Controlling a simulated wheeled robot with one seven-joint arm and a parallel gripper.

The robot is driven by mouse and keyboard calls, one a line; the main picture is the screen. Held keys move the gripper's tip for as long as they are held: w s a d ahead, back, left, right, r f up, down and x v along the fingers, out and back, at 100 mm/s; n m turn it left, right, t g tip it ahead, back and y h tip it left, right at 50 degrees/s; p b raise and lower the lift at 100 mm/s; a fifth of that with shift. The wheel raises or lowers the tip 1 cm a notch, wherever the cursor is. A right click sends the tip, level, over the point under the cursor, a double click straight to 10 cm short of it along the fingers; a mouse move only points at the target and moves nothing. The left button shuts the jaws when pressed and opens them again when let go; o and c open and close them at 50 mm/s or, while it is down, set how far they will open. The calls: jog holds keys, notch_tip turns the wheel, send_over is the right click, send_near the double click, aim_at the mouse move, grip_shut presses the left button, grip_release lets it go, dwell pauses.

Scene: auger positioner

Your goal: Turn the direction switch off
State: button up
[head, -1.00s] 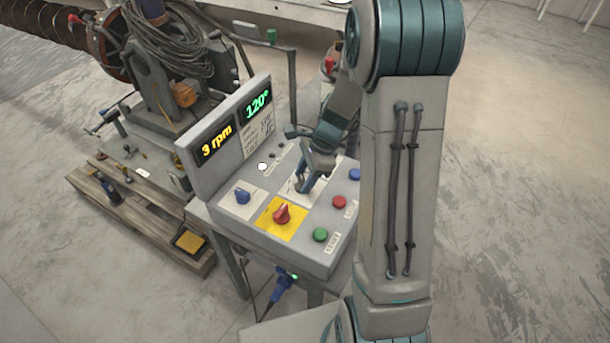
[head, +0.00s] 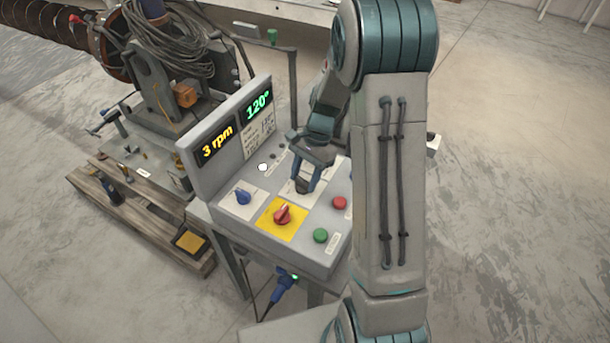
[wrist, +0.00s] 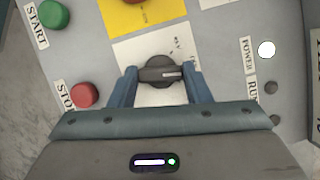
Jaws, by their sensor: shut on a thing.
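The direction switch is a black rotary knob (wrist: 160,73) on a white label plate, seen in the wrist view between my fingers. Its white mark points to the right in that view. My gripper (wrist: 162,76) is shut on the knob, one finger on each side. The label text on the plate is too small to read.
Near my gripper are a red knob on a yellow plate (head: 282,215), a blue knob (head: 243,197), a green START button (head: 320,235) and a red button (head: 339,202). The display board (head: 228,130) stands upright behind, reading 3 rpm and 120°.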

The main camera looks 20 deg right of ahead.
jog(key=shift+n+h, duration=0.3)
jog(key=shift+n, duration=0.8)
jog(key=shift+w+g, duration=0.1)
jog(key=shift+g, duration=0.2)
jog(key=o, duration=1)
jog(key=shift+r, duration=0.1)
jog(key=b+v, duration=0.1)
jog(key=v, duration=1.2)
jog(key=shift+r, duration=0.35)
jog(key=shift+d, duration=0.1)
